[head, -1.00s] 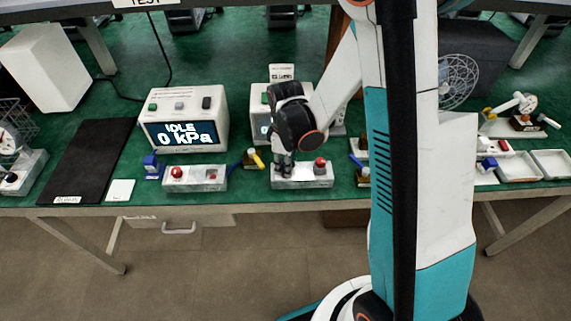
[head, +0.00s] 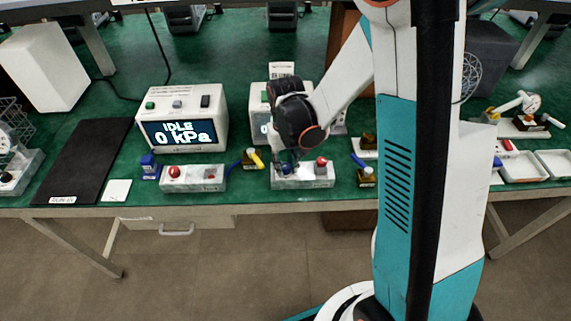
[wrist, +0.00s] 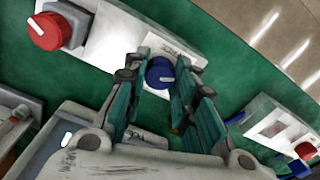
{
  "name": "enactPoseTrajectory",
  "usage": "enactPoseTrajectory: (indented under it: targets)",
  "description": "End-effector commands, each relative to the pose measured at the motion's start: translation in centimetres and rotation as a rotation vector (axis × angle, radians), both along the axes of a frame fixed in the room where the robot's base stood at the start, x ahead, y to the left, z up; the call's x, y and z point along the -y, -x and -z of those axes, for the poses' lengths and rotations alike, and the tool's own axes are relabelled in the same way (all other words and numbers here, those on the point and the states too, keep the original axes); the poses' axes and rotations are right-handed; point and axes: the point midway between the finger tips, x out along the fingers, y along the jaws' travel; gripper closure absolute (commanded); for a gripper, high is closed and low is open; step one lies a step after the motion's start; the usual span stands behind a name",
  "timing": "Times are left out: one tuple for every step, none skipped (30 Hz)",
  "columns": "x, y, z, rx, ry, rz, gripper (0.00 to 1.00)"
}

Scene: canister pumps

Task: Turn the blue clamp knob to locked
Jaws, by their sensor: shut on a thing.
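The blue clamp knob (wrist: 159,73) sits on a pale fixture block (wrist: 109,43) in the wrist view. My gripper (wrist: 157,82) has its two teal-padded fingers on either side of the knob, shut on it. A small label lies beside the knob, partly hidden and too blurred to read. A red knob (wrist: 43,31) on a grey base stands at the block's other end.
A display box (head: 183,118) reading "IDLE 0 kPa" stands to the left, behind a second block with a red button (head: 174,172). A yellow-handled clamp (head: 253,159) is just left of my gripper. Another box (head: 262,125) stands close behind it.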

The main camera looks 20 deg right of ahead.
Motion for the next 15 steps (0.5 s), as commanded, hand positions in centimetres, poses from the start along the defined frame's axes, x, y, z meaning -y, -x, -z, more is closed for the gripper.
enactPoseTrajectory:
  targets:
    - [0.00, 0.03, 0.08, -0.001, 0.000, 0.043, 0.99]
    - [0.00, 0.02, 0.08, -0.001, 0.000, 0.071, 0.99]
    - [-0.01, 0.02, 0.07, -0.001, 0.000, 0.107, 0.99]
    - [-0.01, 0.01, 0.07, -0.001, 0.000, 0.133, 0.99]
    - [-0.01, 0.01, 0.07, -0.001, 0.000, 0.160, 0.99]
    - [-0.01, 0.00, 0.06, -0.001, 0.000, 0.193, 0.99]
    - [-0.01, 0.00, 0.06, -0.001, 0.000, 0.218, 0.99]
    - [-0.01, 0.00, 0.06, -0.001, 0.000, 0.241, 0.99]
    - [-0.02, 0.00, 0.06, -0.001, 0.000, 0.271, 0.99]
    - [-0.02, 0.00, 0.06, -0.001, 0.000, 0.292, 0.99]
    - [-0.02, 0.00, 0.06, -0.001, 0.000, 0.313, 0.99]
    - [-0.02, 0.00, 0.05, -0.001, 0.000, 0.339, 0.99]
    - [-0.02, 0.00, 0.05, -0.001, 0.000, 0.356, 0.99]
    - [-0.02, 0.01, 0.05, -0.001, 0.000, 0.374, 0.99]
    - [-0.03, 0.01, 0.05, -0.001, 0.000, 0.394, 0.99]
